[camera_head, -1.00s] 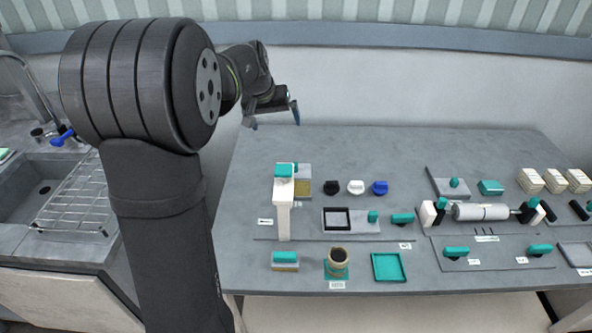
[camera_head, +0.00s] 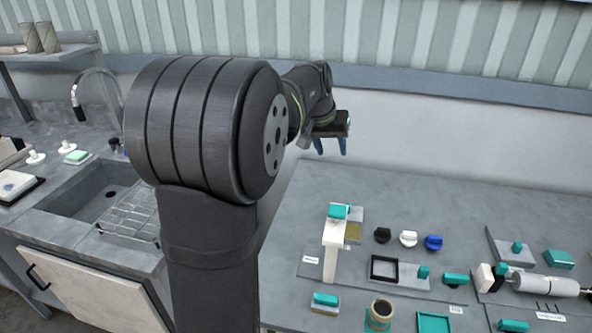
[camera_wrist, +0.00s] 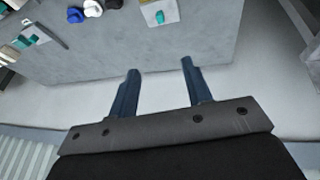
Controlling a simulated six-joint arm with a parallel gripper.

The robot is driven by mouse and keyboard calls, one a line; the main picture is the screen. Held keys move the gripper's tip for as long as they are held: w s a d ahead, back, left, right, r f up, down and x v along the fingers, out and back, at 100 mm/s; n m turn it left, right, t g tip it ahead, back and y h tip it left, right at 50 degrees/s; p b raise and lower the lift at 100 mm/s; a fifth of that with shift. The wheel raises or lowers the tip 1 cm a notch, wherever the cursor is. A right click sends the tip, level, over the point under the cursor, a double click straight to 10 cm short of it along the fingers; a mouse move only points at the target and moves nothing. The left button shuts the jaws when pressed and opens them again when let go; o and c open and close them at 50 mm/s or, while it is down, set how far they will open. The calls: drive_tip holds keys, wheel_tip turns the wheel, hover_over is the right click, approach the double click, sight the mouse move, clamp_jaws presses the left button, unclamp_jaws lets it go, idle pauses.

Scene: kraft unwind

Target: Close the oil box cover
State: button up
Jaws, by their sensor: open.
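My gripper (camera_head: 331,148) is open and empty, held above the far left part of the grey bench with its fingers pointing down. In the wrist view its two blue fingers (camera_wrist: 160,68) are well apart with nothing between them. No part is clearly marked as the oil box or its cover. A grey block with a gold panel (camera_head: 353,231) stands behind a white post with a teal top (camera_head: 334,240). That block and its teal piece show at the top of the wrist view (camera_wrist: 160,14). A black-framed tray with a teal knob (camera_head: 384,268) lies to its right.
Black (camera_head: 382,235), white (camera_head: 408,238) and blue (camera_head: 433,242) knobs stand in a row. A white roller (camera_head: 545,284) lies at right. A sink (camera_head: 85,195) is at left. The bench's back left part (camera_head: 330,185) is clear.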

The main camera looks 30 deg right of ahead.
drive_tip(key=w+d+f+m+g+y, duration=0.1)
drive_tip(key=w+d+f+m+y, duration=0.3)
drive_tip(key=d+f+m, duration=1.05)
drive_tip(key=f+m, duration=0.1)
drive_tip(key=f, duration=0.3)
drive_tip(key=a+f+m, duration=0.1)
drive_tip(key=f, duration=0.4)
drive_tip(key=a+f+m, duration=0.1)
drive_tip(key=f, duration=0.3)
drive_tip(key=shift+s+f, duration=0.25)
drive_tip(key=shift+f, duration=0.15)
